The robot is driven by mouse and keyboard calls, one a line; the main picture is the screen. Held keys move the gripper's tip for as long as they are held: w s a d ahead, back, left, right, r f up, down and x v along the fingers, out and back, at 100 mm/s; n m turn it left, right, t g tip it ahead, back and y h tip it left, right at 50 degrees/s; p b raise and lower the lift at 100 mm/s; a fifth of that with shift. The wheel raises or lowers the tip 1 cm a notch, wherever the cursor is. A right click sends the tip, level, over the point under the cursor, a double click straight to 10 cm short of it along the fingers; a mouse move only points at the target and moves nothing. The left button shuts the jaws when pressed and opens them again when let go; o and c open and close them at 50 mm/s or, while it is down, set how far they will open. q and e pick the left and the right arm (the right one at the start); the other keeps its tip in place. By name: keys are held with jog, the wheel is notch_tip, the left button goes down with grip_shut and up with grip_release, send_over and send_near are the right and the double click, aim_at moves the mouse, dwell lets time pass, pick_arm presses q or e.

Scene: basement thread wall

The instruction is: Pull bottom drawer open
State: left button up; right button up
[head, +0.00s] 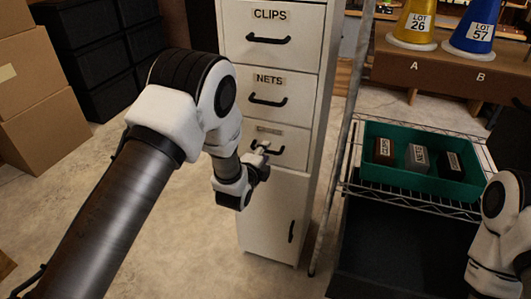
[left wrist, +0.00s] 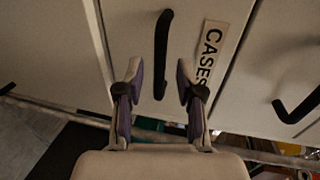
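The bottom drawer (head: 291,137) is the third one down in a white cabinet (head: 268,224) and looks closed. Its dark bar handle (head: 277,152) is partly hidden by my left gripper (head: 262,149). In the left wrist view the handle (left wrist: 162,50) stands beside a label reading CASES (left wrist: 208,52). My left gripper (left wrist: 159,70) is open there, with one finger on each side of the handle's near end. A gap shows on both sides, and the gripper is not closed on it. My right gripper is outside the head view; only part of my right arm shows.
Drawers labelled CLIPS (head: 271,36) and NETS (head: 268,93) are above, and a door (head: 262,208) is below. A wire rack (head: 409,203) with a green tray (head: 385,185) stands to the right. Cardboard boxes (head: 45,128) are at left. Floor (head: 195,246) in front is clear.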

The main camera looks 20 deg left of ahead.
pick_arm(q)
jog(key=shift+x, duration=1.1)
jog(key=shift+s, duration=0.1)
grip_shut()
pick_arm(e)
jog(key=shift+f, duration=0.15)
pick_arm(q)
jog(key=shift+s, duration=0.15)
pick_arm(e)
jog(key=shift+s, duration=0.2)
